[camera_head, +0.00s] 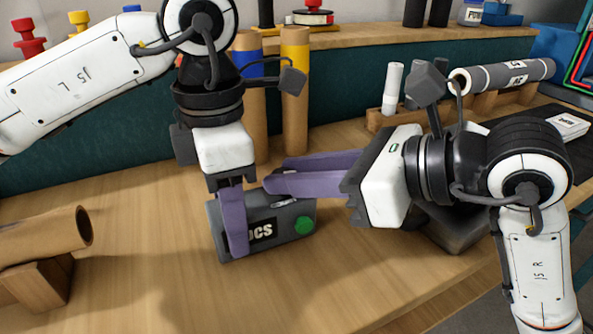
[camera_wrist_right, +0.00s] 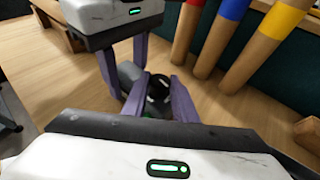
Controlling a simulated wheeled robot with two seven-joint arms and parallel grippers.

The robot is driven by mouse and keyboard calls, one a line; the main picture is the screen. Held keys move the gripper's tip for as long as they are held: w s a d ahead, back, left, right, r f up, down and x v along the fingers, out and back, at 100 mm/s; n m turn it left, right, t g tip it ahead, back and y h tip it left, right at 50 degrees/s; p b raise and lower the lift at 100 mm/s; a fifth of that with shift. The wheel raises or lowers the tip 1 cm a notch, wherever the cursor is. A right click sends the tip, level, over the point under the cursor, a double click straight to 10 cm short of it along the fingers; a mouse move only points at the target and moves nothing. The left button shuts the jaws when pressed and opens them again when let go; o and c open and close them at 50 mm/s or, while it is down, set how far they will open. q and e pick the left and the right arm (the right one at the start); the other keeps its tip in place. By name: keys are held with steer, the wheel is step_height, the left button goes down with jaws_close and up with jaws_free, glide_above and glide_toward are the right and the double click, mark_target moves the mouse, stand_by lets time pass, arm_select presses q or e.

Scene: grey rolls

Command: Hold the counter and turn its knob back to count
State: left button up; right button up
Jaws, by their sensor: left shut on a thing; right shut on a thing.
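The counter (camera_head: 282,217) is a grey box on the wooden table with a dark label ending in "CS" and a green round button (camera_head: 304,225) on its front. My left gripper (camera_head: 236,222) comes down from above and is shut on the counter's body near its left end; its rear finger is mostly hidden. My right gripper (camera_head: 276,175) reaches in from the right, its purple fingers shut at the counter's top. In the right wrist view a dark round knob (camera_wrist_right: 157,90) sits between these fingers. The knob is hidden in the head view.
A brown cardboard roll (camera_head: 50,238) lies on a wooden support at the left. Upright rolls with blue and yellow (camera_head: 295,95) bands stand behind the counter. A grey roll (camera_head: 505,75) lies on a rack at the back right. The front middle of the table is clear.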

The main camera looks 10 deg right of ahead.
steer(key=m+t+h, duration=0.2)
steer(key=m+h, duration=0.1)
steer(key=m+t+h, duration=0.1)
steer(key=m, duration=0.1)
steer(key=shift+s+a+t+h, duration=0.3)
steer(key=shift+s+a+t, duration=0.05)
steer(key=shift+a+t, duration=0.05)
steer(key=shift+s+a+r+m+t+h, duration=0.1)
steer(key=shift+a+m+t+h, duration=0.1)
steer(key=shift+m+h, duration=0.2)
steer(key=shift+a+r+m+t+h, duration=0.1)
steer(key=shift+m+t+h, duration=0.1)
steer(key=shift+m+h, duration=0.2)
steer(key=shift+f+m+t+h, duration=0.2)
steer(key=shift+m+t+h, duration=0.1)
steer(key=shift+m+h, duration=0.9)
steer(key=shift+h, duration=0.2)
steer(key=o, duration=1.1)
steer(key=shift+d, duration=0.1)
steer(key=shift+f+y, duration=0.1)
steer(key=shift+y, duration=0.3)
